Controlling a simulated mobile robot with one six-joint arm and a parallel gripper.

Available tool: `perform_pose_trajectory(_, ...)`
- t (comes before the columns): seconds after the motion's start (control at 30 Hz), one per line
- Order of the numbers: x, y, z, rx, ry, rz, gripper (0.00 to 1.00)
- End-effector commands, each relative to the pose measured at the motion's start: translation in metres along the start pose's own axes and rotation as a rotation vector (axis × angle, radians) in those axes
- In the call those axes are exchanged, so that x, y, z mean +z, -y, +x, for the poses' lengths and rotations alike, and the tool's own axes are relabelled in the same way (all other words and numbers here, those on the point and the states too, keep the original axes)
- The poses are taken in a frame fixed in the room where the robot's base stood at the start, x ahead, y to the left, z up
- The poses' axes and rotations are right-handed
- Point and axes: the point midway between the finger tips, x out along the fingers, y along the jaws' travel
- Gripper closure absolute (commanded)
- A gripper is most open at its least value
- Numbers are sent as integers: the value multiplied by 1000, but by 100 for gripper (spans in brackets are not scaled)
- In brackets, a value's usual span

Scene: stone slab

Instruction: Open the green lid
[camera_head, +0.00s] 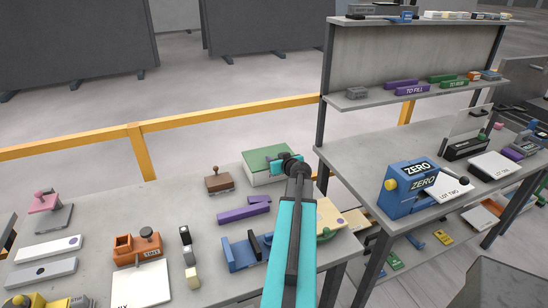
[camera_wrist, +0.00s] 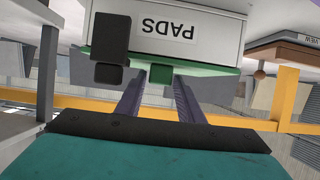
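The green lid (camera_head: 264,156) sits shut on a pale box (camera_head: 262,179) at the back of the slab-topped table. In the wrist view the box appears upside down, with a face marked PADS (camera_wrist: 195,28) and the green lid's edge (camera_wrist: 215,66) below it. A small green tab (camera_wrist: 160,73) sticks out from the lid. My gripper (camera_wrist: 157,80) is open, with its two fingers apart on either side of the tab. I cannot tell whether they touch it. In the head view my arm covers the box's right side.
A brown stamp (camera_head: 219,182), purple blocks (camera_head: 243,210) and a blue holder (camera_head: 240,254) stand near my arm. A yellow rail (camera_head: 200,120) runs behind the table. A shelved bench with a blue ZERO box (camera_head: 405,192) stands at right. A dark block (camera_wrist: 108,38) overlaps the box in the wrist view.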

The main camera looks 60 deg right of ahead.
Motion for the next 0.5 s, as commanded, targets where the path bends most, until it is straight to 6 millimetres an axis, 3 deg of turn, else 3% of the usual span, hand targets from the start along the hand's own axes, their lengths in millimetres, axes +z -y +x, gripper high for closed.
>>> perform_pose_trajectory(0.2, -1, 0, 12, 0, 0, 0, 66)
perform_pose_trajectory(0.5, 0, 0, 15, 1, 0, 0, 66)
